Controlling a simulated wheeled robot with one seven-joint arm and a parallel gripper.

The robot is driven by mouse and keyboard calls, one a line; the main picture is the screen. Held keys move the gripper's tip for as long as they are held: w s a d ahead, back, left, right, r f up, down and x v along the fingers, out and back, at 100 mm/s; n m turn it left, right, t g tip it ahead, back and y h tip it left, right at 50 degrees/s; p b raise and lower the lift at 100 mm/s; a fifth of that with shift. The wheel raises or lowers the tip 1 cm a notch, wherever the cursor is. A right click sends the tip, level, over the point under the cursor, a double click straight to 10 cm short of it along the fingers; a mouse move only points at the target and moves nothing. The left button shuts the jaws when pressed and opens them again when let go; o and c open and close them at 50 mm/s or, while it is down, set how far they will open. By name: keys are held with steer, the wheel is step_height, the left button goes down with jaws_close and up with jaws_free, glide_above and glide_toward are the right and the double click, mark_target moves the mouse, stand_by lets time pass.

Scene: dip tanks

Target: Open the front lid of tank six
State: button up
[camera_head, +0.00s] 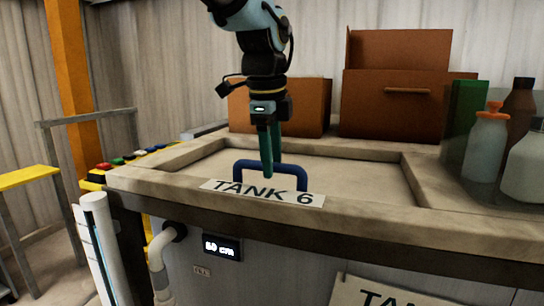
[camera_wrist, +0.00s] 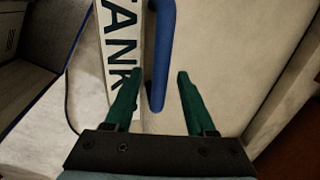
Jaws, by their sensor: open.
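Tank six has a beige top with a recessed front lid (camera_head: 350,172) and a "TANK 6" label (camera_head: 262,193) on its front rim. A blue bar handle (camera_head: 290,168) stands up from the lid behind the label. The lid lies flat and closed.
Brown boxes (camera_head: 395,100) stand behind the lid. Several bottles (camera_head: 486,145) stand at the right on the tank top. Coloured buttons (camera_head: 120,160) line the left edge. A display (camera_head: 221,247) reading about 50 cm and a pipe (camera_head: 160,260) are on the front face.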

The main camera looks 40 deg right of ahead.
jaws_close()
stand_by(0.4)
stand_by(1.0)
